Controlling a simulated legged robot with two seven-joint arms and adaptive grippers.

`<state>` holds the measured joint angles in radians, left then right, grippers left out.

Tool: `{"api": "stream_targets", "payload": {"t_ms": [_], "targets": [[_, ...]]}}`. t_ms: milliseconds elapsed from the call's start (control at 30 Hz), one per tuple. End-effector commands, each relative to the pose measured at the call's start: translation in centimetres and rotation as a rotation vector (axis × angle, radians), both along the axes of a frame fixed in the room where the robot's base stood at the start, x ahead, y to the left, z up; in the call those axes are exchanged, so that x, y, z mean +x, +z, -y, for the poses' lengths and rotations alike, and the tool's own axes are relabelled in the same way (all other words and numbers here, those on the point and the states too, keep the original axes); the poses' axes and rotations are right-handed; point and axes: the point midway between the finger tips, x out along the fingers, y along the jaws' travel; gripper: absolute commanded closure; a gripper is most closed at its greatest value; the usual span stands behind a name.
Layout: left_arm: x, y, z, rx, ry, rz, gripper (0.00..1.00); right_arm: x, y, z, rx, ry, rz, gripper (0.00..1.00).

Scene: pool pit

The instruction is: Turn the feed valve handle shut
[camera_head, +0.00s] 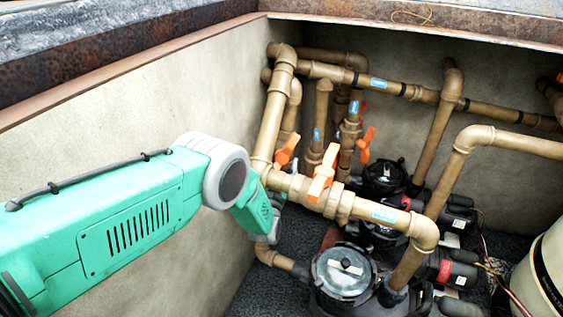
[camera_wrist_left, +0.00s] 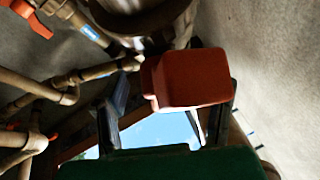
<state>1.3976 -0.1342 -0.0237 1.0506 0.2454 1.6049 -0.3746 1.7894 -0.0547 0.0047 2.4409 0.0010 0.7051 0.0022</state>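Several orange valve handles show in the head view: one on the near horizontal pipe (camera_head: 323,172), one to its upper left (camera_head: 287,149) and one to its upper right (camera_head: 366,145). No readable label shows which is the feed valve. My left gripper (camera_head: 273,212) is low beside the near pipe's left end, partly hidden by my arm and the pipe. In the left wrist view, its dark fingers stand apart (camera_wrist_left: 174,98). A red-orange block (camera_wrist_left: 190,78), seemingly a handle's end, appears between them; a gap shows on its left, and contact on its right is unclear. My right gripper is not in view.
Brown pipes (camera_head: 440,127) fill the pit's middle and back. Black pumps (camera_head: 343,272) stand below the near pipe. A pale tank (camera_head: 545,265) is at the right edge. The pale pit wall (camera_head: 130,110) runs close along my left arm.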

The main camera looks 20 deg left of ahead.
Motion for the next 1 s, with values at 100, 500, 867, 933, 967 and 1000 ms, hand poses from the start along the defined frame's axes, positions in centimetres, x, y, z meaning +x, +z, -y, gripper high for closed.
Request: {"api": "stream_targets", "payload": {"t_ms": [100, 500, 867, 933, 967, 1000], "targets": [[-0.1, -0.1, 0.0, 0.000, 0.000, -0.001, 0.42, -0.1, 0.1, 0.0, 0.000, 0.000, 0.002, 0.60], [-6.4, -2.7, 0.9, 0.001, 0.001, -0.007, 0.42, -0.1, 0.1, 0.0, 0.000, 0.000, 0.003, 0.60], [-10.8, -4.4, 1.6, 0.001, -0.001, -0.003, 0.42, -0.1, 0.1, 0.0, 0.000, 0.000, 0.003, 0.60], [-11.1, -4.5, 1.6, 0.001, 0.000, -0.001, 0.42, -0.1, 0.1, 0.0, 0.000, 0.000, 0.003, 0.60], [-11.1, -4.5, 1.6, 0.001, 0.000, -0.001, 0.42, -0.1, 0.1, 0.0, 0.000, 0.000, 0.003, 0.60], [-11.1, -4.5, 1.6, 0.001, -0.001, 0.000, 0.42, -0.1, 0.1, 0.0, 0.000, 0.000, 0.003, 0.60]]}}
